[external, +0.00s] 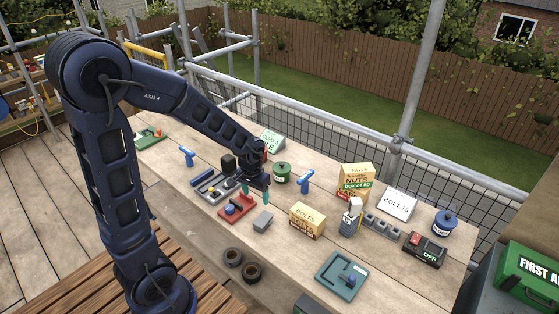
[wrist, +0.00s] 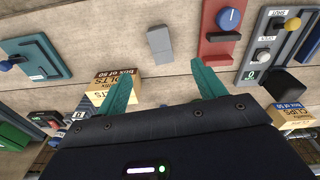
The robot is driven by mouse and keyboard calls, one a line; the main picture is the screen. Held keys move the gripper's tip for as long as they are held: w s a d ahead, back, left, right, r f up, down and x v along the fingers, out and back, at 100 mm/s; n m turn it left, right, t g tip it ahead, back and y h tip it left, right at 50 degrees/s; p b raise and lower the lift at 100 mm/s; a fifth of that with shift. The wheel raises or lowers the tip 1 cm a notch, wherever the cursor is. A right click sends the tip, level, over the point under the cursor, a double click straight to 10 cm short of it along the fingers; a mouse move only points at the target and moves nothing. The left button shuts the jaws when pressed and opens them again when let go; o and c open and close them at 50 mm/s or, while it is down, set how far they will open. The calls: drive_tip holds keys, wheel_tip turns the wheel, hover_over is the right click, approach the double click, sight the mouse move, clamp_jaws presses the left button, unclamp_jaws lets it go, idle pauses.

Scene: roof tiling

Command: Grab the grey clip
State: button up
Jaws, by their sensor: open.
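The grey clip appears to be the small plain grey block (external: 263,221) lying on the wooden bench, between the red knob unit and the bolts box. It also shows in the wrist view (wrist: 160,43), beyond the fingertips and roughly centred between them. My gripper (external: 253,193) hangs above the bench, a little behind and to the left of the block in the external view. Its two teal fingers (wrist: 162,78) are spread apart with nothing between them. The block is fully visible and not touched.
A red unit with a blue knob (external: 237,208) is close on the left. The bolts box (external: 306,220) stands to the right. Two dark rings (external: 243,264) lie near the front edge. A teal panel (external: 342,275) is front right. A switch panel (wrist: 268,48) is beyond the red unit.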

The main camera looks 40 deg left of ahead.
approach(262, 220)
drive_tip(key=shift+g, duration=0.4)
drive_tip(key=shift+w+f, duration=0.1)
drive_tip(key=shift+f, duration=2.5)
drive_tip(key=shift+w+f, duration=0.15)
drive_tip(key=shift+f, duration=2.5)
drive_tip(key=c, duration=1.1)
drive_tip(key=shift+o, duration=0.2)
